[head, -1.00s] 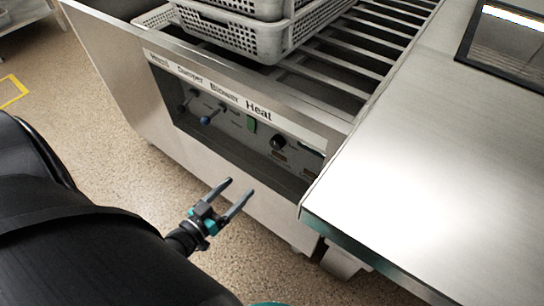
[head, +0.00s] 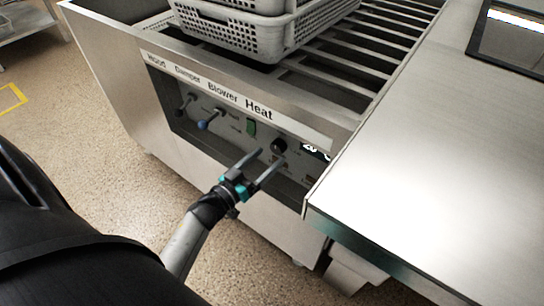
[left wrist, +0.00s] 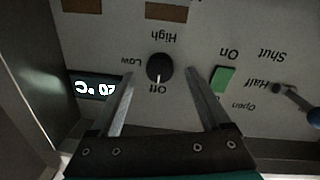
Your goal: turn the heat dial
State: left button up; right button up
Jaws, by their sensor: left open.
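The heat dial (head: 278,146) is a round black knob on the recessed control panel below the "Heat" label. In the left wrist view the heat dial (left wrist: 160,68) shows with its white mark toward "Off"; "Low" and "High" are printed around it. My left gripper (head: 268,155) is open just in front of the panel, its tips close to the dial. In the left wrist view the fingers of my left gripper (left wrist: 160,80) stand to either side of the dial, with clear gaps; I cannot tell whether the tips reach its depth. My right gripper is not in view.
A green switch (left wrist: 223,78) marked "On" sits beside the dial, with a lever (left wrist: 290,97) beyond it. A lit temperature display (left wrist: 95,88) is on the other side. The steel counter (head: 430,180) juts out to the right. Perforated baskets (head: 240,35) stand on the rollers above.

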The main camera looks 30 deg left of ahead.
aim_at(278, 147)
pick_arm(q)
jog(key=shift+w+d+b, duration=0.15)
jog(key=shift+w+b, duration=0.05)
jog(key=shift+w, duration=0.55)
jog(key=shift+w+d+b, duration=0.1)
jog(key=shift+w+b, duration=0.05)
jog(key=shift+w, duration=0.55)
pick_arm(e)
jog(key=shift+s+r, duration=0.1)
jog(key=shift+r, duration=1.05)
pick_arm(q)
jog(key=shift+c, duration=0.2)
grip_shut()
